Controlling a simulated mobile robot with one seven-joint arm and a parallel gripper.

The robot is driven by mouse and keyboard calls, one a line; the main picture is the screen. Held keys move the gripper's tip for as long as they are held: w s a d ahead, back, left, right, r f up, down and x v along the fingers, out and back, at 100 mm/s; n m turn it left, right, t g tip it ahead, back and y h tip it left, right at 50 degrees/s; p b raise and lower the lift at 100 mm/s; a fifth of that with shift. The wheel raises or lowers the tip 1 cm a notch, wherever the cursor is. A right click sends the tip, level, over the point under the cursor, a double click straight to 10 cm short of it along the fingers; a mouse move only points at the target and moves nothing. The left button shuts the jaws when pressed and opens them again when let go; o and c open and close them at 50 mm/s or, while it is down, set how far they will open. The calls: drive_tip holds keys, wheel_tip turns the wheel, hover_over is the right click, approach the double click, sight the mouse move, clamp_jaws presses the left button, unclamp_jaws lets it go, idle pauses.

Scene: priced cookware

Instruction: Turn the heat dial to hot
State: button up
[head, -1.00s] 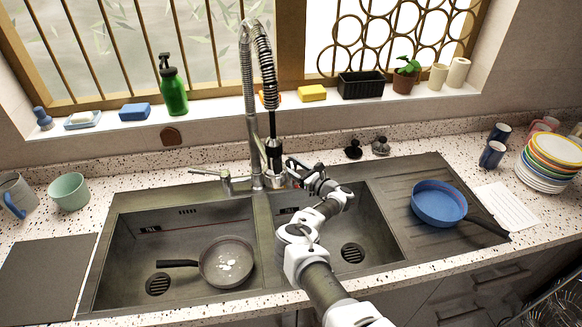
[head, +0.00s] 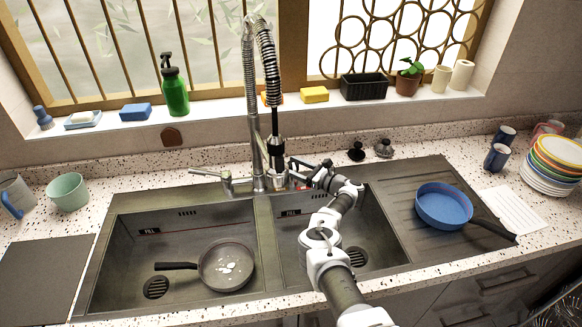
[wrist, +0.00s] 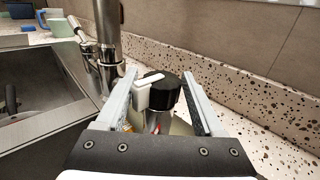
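In the wrist view, a black round dial (wrist: 165,93) with a white pointer-like bar on top sits between the fingers of my gripper (wrist: 160,76). The fingers are apart, one on each side of it. The left finger is very close to the white part; I cannot tell whether either finger touches. In the head view, my gripper (head: 306,172) is just right of the tall metal faucet (head: 256,150), above the back edge of the sink. The dial is mostly hidden there by the gripper. Its heat markings cannot be read.
The spring hose and spray head (head: 275,150) hang close left of my gripper. Two dark stoppers (head: 357,152) (head: 384,148) sit on the counter to its right. A grey pan (head: 227,266) lies in the left basin, and a blue pan (head: 444,206) rests on the drainboard.

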drive_tip(key=shift+o, duration=1)
drive_tip(key=shift+w+d, duration=0.15)
drive_tip(key=shift+d, duration=0.35)
drive_tip(key=shift+a, duration=0.1)
drive_tip(key=shift+a, duration=0.15)
drive_tip(key=b+v, duration=0.1)
drive_tip(key=v, duration=1.6)
drive_tip(key=shift+s+d, duration=0.2)
drive_tip(key=shift+d, duration=0.05)
